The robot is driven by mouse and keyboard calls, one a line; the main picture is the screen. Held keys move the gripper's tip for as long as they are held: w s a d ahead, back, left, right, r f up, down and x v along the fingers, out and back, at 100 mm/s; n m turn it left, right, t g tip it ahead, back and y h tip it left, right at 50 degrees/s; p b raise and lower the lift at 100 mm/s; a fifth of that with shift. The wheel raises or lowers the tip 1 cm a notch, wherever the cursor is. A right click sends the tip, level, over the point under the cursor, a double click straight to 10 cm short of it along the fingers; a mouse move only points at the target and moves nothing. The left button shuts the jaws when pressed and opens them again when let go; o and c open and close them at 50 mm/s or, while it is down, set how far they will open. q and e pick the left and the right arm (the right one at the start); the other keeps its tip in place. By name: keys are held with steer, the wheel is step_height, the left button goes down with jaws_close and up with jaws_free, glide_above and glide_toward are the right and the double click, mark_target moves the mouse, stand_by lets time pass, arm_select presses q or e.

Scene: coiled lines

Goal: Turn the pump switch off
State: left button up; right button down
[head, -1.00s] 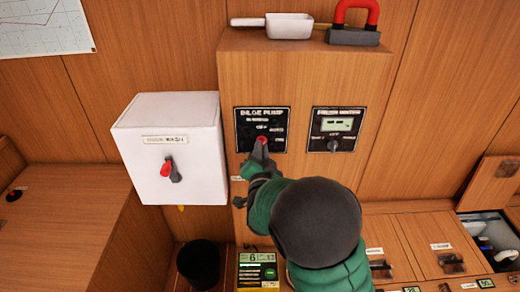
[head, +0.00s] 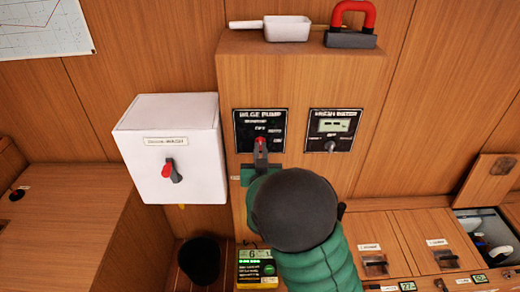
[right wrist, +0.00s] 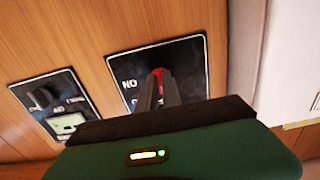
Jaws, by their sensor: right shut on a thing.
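The bilge pump panel (head: 260,118) is a black plate on the wooden cabinet front, with a red-tipped switch (head: 261,143) at its lower middle. The red tip also shows in the right wrist view (right wrist: 159,72), between dark fingers. My right gripper (head: 261,152) is at the panel, shut on the switch. In the right wrist view the gripper (right wrist: 158,90) covers the lower part of the panel and most of the switch. My left gripper is not in view.
A fresh water panel (head: 331,130) with a small screen and knob sits just to the right. A white box (head: 190,180) with a red-handled switch (head: 170,170) stands out at left. A white scoop (head: 288,27) and a red-handled block (head: 350,40) lie on the cabinet top.

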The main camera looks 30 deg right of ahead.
steer(key=shift+w+r, duration=0.1)
steer(key=shift+r, duration=0.25)
steer(key=c, duration=1.5)
jaws_free()
steer(key=shift+f, duration=0.1)
steer(key=shift+c, duration=0.2)
steer(key=shift+f, duration=0.1)
steer(key=shift+f, duration=0.1)
